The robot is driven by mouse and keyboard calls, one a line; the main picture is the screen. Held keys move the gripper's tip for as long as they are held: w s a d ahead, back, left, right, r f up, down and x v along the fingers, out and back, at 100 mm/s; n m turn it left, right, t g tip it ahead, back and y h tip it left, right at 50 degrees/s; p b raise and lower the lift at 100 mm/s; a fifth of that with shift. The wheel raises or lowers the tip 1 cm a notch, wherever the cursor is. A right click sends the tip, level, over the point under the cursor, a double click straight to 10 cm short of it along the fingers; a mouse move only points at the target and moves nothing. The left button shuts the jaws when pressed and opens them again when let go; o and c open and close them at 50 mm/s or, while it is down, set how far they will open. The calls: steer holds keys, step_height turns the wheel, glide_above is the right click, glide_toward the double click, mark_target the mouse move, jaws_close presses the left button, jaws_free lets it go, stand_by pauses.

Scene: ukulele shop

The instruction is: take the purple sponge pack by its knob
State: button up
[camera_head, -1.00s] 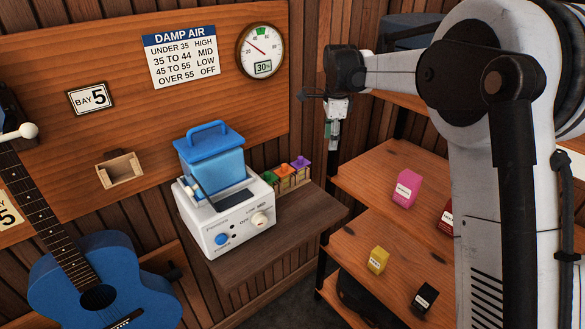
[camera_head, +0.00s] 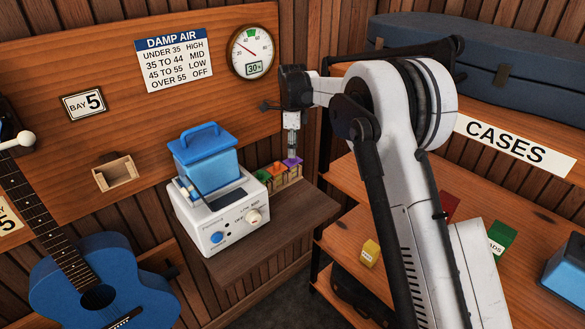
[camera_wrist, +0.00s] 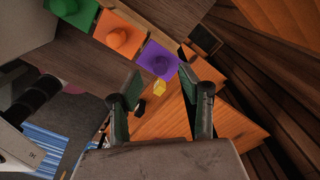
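The purple sponge pack (camera_head: 292,162) is the rightmost of three packs in a small wooden rack behind the white humidifier unit. In the wrist view its purple top (camera_wrist: 158,60) with a round knob shows just beyond my fingertips. My gripper (camera_head: 291,148) points down close above the purple pack. In the wrist view my gripper (camera_wrist: 161,76) has its two dark green fingers spread apart with nothing between them. The fingers appear apart from the knob; the exact height gap cannot be told.
An orange pack (camera_wrist: 120,38) and a green pack (camera_wrist: 74,10) sit beside the purple one. The white unit (camera_head: 217,213) with a blue tank (camera_head: 207,165) stands left of the rack. A dial gauge (camera_head: 250,52) hangs on the wall behind. A yellow box (camera_head: 370,252) is on the shelf at right.

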steer(key=shift+f, duration=1.5)
jaws_close()
steer(key=shift+r, duration=0.15)
